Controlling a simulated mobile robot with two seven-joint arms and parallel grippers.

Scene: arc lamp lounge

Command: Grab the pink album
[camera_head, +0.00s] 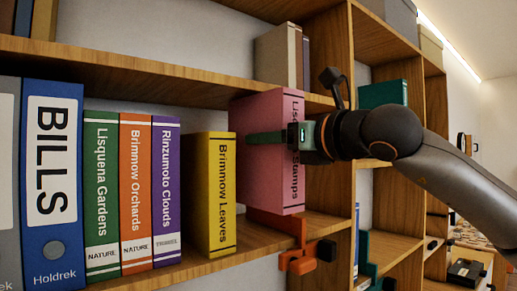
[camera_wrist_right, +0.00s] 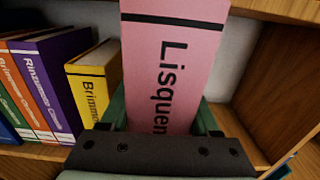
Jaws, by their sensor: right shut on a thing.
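The pink album (camera_head: 262,150), labelled Lisquena Stamps on its spine, is upright with a slight tilt at the right end of the book row. Its top overlaps the front edge of the upper shelf, and its bottom appears above the lower shelf. My right gripper (camera_head: 268,138) comes in from the right and is shut on the album, with a green finger along its left side. In the right wrist view the pink spine (camera_wrist_right: 172,60) stands between the green fingers (camera_wrist_right: 162,112). My left gripper is not in view.
The yellow book (camera_head: 220,190) stands left of the album, then purple (camera_head: 167,190), orange (camera_head: 136,190) and green (camera_head: 102,190) books and a blue BILLS binder (camera_head: 52,240). An orange bracket-like object (camera_head: 300,245) is at the shelf edge below. The wooden upper shelf (camera_head: 150,70) is close above.

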